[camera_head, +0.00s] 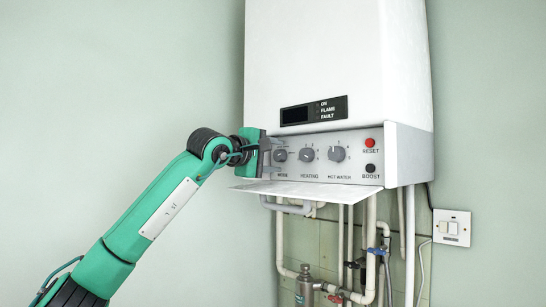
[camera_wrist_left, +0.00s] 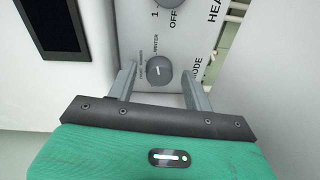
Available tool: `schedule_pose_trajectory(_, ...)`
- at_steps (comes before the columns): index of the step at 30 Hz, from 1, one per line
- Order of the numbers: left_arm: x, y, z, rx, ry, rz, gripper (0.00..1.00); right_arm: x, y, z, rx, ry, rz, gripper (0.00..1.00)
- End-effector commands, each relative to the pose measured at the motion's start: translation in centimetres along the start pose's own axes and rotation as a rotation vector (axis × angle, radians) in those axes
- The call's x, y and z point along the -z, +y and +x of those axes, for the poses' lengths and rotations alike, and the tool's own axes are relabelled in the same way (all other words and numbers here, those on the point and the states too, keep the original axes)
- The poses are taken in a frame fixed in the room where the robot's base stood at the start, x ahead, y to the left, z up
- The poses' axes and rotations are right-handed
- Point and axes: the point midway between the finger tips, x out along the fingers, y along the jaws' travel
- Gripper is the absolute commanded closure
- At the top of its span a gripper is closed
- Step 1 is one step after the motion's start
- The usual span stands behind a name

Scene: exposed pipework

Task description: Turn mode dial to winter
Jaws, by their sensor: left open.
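The mode dial (camera_head: 281,155) is a round grey knob at the left end of the boiler's control panel. It also shows in the left wrist view (camera_wrist_left: 159,70), with small labels beside it, one reading as winter. A pale pointer mark shows on its face, but I cannot tell for sure which label it points at. My left gripper (camera_head: 270,152) is at the panel's left end, close to the dial. In the left wrist view its two grey fingers (camera_wrist_left: 161,84) are apart, one on each side of the dial, with gaps between them and the knob. My right gripper is out of view.
The heating dial (camera_head: 307,155) and hot water dial (camera_head: 337,154) sit to the right, then a red reset button (camera_head: 369,143) and a black boost button (camera_head: 370,168). The open white flap (camera_head: 305,189) juts out below the panel. Pipes (camera_head: 370,240) run underneath.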

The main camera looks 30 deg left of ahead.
Motion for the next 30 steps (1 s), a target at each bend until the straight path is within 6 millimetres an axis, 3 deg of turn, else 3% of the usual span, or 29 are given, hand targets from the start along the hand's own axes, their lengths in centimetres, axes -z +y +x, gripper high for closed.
schedule_pose_trajectory(8,0.0,-0.4,-2.9,-0.004,0.002,0.001,0.49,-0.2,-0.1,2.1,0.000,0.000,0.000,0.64)
schedule_pose_trajectory(15,0.0,-0.5,-8.4,-0.004,0.001,0.001,0.49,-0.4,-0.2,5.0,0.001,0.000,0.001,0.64)
schedule_pose_trajectory(21,0.0,-0.3,-12.0,-0.002,0.001,0.000,0.49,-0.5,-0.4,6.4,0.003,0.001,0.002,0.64)
schedule_pose_trajectory(30,0.0,-0.1,-13.8,0.001,0.000,0.000,0.49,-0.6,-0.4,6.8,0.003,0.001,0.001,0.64)
